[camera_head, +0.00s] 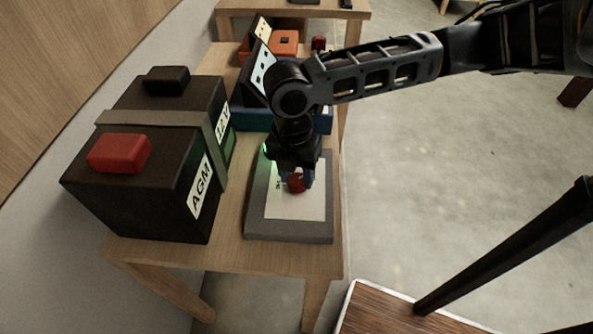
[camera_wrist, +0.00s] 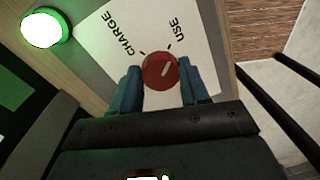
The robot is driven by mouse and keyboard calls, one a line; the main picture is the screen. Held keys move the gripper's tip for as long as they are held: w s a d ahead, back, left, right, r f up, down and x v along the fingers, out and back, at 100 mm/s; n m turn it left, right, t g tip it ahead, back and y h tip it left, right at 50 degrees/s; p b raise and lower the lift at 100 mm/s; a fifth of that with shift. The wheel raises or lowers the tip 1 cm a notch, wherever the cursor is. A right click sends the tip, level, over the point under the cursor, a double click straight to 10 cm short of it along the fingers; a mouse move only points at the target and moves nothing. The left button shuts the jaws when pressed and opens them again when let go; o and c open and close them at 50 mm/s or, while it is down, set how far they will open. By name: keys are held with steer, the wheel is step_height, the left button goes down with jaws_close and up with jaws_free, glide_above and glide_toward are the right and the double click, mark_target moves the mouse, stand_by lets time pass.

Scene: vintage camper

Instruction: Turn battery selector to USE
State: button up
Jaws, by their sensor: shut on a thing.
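The battery selector is a red round knob (camera_wrist: 160,71) on a white label plate (camera_wrist: 105,50) marked CHARGE and USE. In the wrist view its pale pointer line slants up toward the USE mark. My gripper (camera_wrist: 165,88) has its two blue fingers on either side of the knob, shut on it. In the head view my gripper (camera_head: 297,178) reaches down onto the red knob (camera_head: 296,184), partly hiding it. The plate lies on a grey panel (camera_head: 290,232) on the wooden table.
A black AGM battery (camera_head: 140,190) with a red terminal cap stands left of the panel. A lit green-white lamp (camera_wrist: 45,28) is beside the plate. A blue box (camera_head: 252,118) and an orange item (camera_head: 285,42) are behind. Open floor lies to the right.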

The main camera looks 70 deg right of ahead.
mark_target(295, 178)
stand_by(0.4)
steer(key=o, duration=1)
steer(key=shift+o, duration=0.2)
steer(key=shift+r, duration=0.1)
steer(key=r, duration=0.7)
steer(key=shift+w+r, duration=0.25)
steer(key=shift+s, duration=0.1)
